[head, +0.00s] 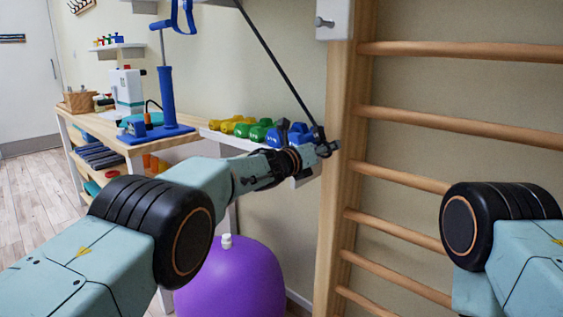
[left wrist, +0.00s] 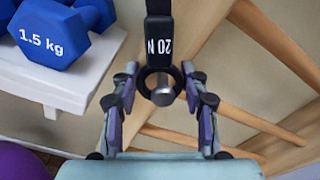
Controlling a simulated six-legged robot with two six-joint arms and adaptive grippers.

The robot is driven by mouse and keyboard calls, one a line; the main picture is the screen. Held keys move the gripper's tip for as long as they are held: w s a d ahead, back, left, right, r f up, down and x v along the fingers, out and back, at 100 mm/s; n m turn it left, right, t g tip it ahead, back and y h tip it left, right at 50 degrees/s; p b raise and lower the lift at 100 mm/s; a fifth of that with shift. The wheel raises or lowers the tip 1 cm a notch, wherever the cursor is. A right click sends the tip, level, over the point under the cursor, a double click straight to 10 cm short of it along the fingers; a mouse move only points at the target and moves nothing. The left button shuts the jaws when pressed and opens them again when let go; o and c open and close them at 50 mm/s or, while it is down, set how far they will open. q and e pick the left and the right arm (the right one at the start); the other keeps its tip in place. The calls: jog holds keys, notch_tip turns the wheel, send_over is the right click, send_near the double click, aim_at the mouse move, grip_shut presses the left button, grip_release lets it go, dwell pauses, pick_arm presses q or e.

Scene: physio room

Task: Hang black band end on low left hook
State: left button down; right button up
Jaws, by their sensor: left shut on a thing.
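The black band (head: 275,58) runs taut from the top of the head view down to my left gripper (head: 328,147), beside the wooden post. In the left wrist view the strap is marked "20 N" and finishes in a black ring, the band end (left wrist: 143,84). My left gripper (left wrist: 162,82) is shut on this ring, one finger on each side. A grey metal hook peg (left wrist: 163,97) shows through the ring's opening; I cannot tell whether the ring is around it or in front of it. In the head view my gripper hides this hook. My right gripper is out of view.
An upper grey hook (head: 324,22) sits on a white plate on the post. Wall-bar rungs (head: 450,122) are to the right. Blue dumbbells (left wrist: 62,30) lie on a white shelf (left wrist: 70,82) close to my left gripper. A purple ball (head: 232,282) is below.

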pick_arm(q)
jog(key=shift+s+r, duration=0.15)
jog(key=shift+s, duration=0.1)
jog(key=shift+w, duration=0.15)
jog(key=shift+a, duration=0.1)
jog(key=shift+r, duration=0.2)
jog(key=c, duration=0.9)
grip_release()
jog(key=shift+w+f, duration=0.1)
jog(key=shift+o, duration=1.4)
jog(key=shift+o, duration=0.9)
jog(key=shift+a, duration=0.1)
